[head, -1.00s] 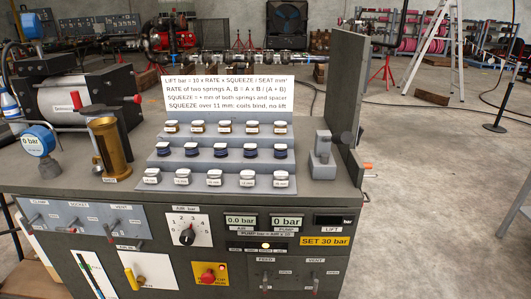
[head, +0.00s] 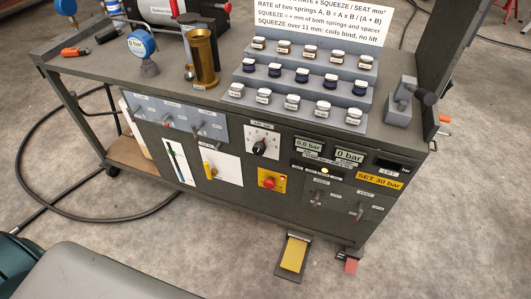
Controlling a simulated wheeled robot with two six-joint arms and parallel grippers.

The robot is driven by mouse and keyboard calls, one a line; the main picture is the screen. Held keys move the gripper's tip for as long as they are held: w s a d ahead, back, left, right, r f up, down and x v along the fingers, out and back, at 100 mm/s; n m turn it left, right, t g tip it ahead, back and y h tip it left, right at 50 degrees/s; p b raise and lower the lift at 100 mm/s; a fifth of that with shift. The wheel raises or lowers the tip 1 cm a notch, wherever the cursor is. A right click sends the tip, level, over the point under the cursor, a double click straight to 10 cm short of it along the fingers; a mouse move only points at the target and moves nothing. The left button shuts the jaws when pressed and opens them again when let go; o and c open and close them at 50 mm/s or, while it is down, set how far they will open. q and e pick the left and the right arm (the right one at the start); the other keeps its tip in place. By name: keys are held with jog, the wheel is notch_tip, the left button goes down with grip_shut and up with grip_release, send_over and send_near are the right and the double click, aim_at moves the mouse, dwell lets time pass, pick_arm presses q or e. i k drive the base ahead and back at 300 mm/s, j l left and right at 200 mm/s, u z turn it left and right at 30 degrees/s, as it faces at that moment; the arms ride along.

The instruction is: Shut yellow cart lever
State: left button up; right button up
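The cart (head: 140,100) is a dark grey bench with a control front. A short yellow lever (head: 209,171) sits on a white plate (head: 228,168) on the cart's front, left of the red button. It points up and slightly left; I cannot tell from its look whether it is open or shut. A yellow pedal (head: 293,254) lies near the floor below the front, beside a smaller red pedal (head: 351,267). Neither of my grippers is in view.
The red button (head: 269,183) on a yellow plate, a black dial (head: 260,147) and small levers share the front. Stepped racks of jars (head: 300,85), a brass cylinder (head: 204,55) and a blue gauge (head: 141,44) stand on top. A black hose (head: 45,190) loops on the floor at left.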

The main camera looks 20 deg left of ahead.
aim_at(210, 174)
jog(key=u, duration=1.15)
